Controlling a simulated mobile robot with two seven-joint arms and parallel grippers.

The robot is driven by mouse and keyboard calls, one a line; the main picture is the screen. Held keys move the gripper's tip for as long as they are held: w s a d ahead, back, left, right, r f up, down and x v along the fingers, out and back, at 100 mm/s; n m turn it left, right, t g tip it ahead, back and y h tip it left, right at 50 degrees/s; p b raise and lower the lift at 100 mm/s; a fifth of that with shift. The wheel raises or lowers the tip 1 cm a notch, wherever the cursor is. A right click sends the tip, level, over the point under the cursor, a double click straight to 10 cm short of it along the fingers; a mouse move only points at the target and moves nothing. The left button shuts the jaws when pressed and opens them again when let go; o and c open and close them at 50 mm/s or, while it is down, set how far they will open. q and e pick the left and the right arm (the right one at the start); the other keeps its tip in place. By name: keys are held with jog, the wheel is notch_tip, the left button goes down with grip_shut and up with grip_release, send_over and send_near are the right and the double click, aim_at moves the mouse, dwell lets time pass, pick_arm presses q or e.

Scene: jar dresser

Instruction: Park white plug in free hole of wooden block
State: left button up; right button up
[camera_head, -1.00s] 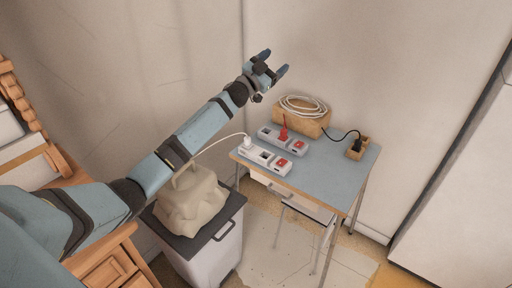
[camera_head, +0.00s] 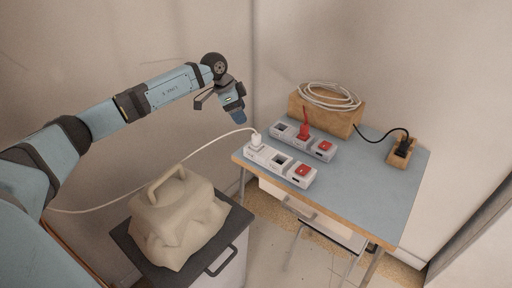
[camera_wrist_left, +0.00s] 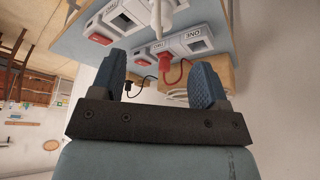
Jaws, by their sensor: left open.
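The white plug (camera_head: 256,141) stands upright in the left socket of the front white power strip (camera_head: 300,180), its white cord running off left. It also shows at the top of the left wrist view (camera_wrist_left: 162,14). The small wooden block (camera_head: 393,161) is at the table's right side, with a black plug (camera_head: 403,148) in it. Its free hole cannot be made out. My left gripper (camera_head: 221,108) is open and empty, above and left of the white plug, pointing down towards the table. Its two fingers (camera_wrist_left: 160,78) are spread apart in the wrist view. My right gripper is out of view.
A rear power strip (camera_head: 283,130) holds a red plug (camera_head: 304,130). Behind it a wooden box (camera_head: 345,122) bears a coiled white cable (camera_head: 328,96). A beige bag (camera_head: 178,220) stands on a dark-lidded bin left of the table. The blue tabletop (camera_head: 365,193) is clear at front right.

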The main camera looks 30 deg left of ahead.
aim_at(254, 135)
pick_arm(q)
jog(key=x, duration=0.7)
jog(key=shift+d+f+b, duration=0.1)
jog(key=shift+f+b, duration=0.2)
jog(key=shift+f, duration=0.15)
jog(key=x, duration=0.5)
jog(key=shift+w+f+b, duration=0.25)
jog(key=shift+w+b, duration=0.1)
jog(key=c, duration=0.7)
